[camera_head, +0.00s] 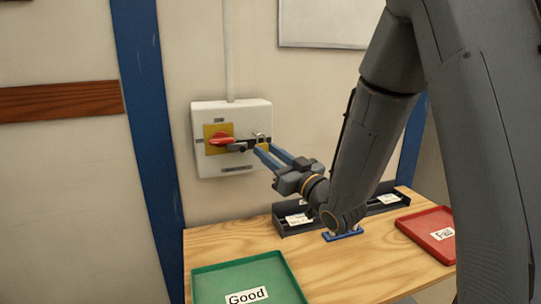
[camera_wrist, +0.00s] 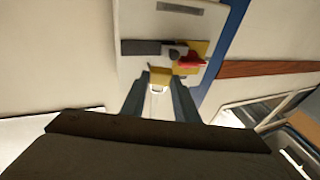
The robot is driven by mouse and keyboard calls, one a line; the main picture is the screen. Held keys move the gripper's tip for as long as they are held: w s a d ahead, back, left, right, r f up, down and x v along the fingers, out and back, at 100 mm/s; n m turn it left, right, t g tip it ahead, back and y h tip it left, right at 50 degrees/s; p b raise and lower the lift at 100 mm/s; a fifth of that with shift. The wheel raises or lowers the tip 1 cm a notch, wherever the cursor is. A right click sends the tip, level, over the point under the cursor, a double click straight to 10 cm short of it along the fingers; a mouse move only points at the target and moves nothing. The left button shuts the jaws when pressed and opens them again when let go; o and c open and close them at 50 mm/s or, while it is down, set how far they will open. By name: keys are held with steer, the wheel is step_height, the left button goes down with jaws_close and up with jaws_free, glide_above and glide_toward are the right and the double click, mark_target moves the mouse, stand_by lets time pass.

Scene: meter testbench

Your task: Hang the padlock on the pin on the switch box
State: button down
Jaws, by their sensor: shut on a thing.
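The white switch box (camera_head: 205,168) hangs on the wall, with a yellow plate and a red rotary handle (camera_head: 221,141). A dark pin (camera_head: 237,147) shows just right of the handle; a dark bar (camera_wrist: 141,47) shows beside the red handle in the wrist view. My gripper (camera_head: 262,151) is in front of the box's right side, its blue fingers shut on the brass padlock (camera_head: 263,146). The padlock (camera_wrist: 159,74) sits between the fingertips in the wrist view, its pale shackle (camera_wrist: 157,90) visible. The shackle looks apart from the pin; depth is hard to judge.
Below is a wooden table (camera_head: 330,272) with a green Good tray (camera_head: 205,280) at front left and a red Fail tray (camera_head: 420,232) at right. A dark bin (camera_head: 300,229) stands at the back. A conduit (camera_head: 228,50) runs up from the box.

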steer(key=shift+w+a+f+b, duration=0.1)
steer(key=shift+w+a+b, duration=0.2)
steer(key=shift+w, duration=0.7)
steer(key=shift+w+a+f+b, duration=0.1)
steer(key=shift+w+a+b, duration=0.15)
steer(key=shift+w, duration=0.7)
steer(key=shift+w+a+f+b, duration=0.1)
steer(key=shift+w+a+b, duration=0.2)
steer(key=shift+w, duration=0.7)
steer(key=c, duration=1.3)
jaws_free()
steer(key=shift+w, duration=0.1)
steer(key=shift+s+a+f, duration=0.1)
steer(key=shift+s, duration=0.1)
